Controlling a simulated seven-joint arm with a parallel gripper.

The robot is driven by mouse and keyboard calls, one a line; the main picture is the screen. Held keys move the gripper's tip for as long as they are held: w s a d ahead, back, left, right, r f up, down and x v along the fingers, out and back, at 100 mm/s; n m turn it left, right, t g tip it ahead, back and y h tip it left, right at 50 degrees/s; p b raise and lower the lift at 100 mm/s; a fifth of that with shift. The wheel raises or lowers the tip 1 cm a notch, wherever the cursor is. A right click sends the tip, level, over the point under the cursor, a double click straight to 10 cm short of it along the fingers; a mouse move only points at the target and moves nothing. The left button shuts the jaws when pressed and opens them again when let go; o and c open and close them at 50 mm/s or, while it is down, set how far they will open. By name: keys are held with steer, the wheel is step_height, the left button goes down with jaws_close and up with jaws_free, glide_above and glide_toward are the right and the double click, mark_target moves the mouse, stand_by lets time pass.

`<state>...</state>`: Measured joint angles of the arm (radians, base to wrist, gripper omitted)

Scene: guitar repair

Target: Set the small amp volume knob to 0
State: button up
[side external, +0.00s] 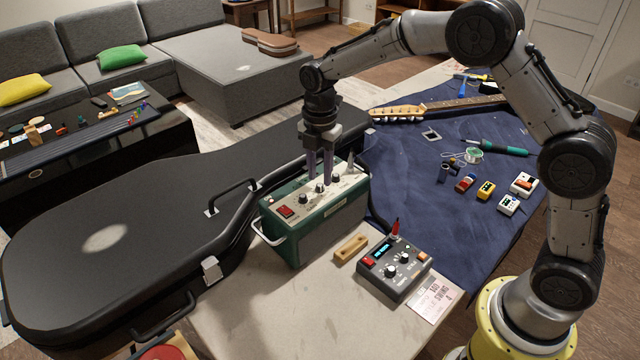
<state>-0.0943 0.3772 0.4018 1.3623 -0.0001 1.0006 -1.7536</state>
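The small amp (332,228) is a green box with a light top panel and a white handle, standing upright on the pale bench top. Its panel has a red switch (286,212) at the near left and a row of small dark knobs, including one at the near end (304,198). My gripper (320,180) points straight down over the middle of the panel, its two dark fingers a little apart. The fingertips are close to the middle knobs. They partly hide the panel, and I cannot tell whether they touch a knob. Knob labels and pointer positions are too small to read.
A black guitar case (150,225) lies left of the amp. A grey pedal unit (394,270) with knobs, a wooden block (351,248) and a printed card (434,296) are in front. A blue mat (410,200) with small pedals and tools lies to the right.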

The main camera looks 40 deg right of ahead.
steer(key=shift+r, duration=2.4)
steer(key=shift+r, duration=3)
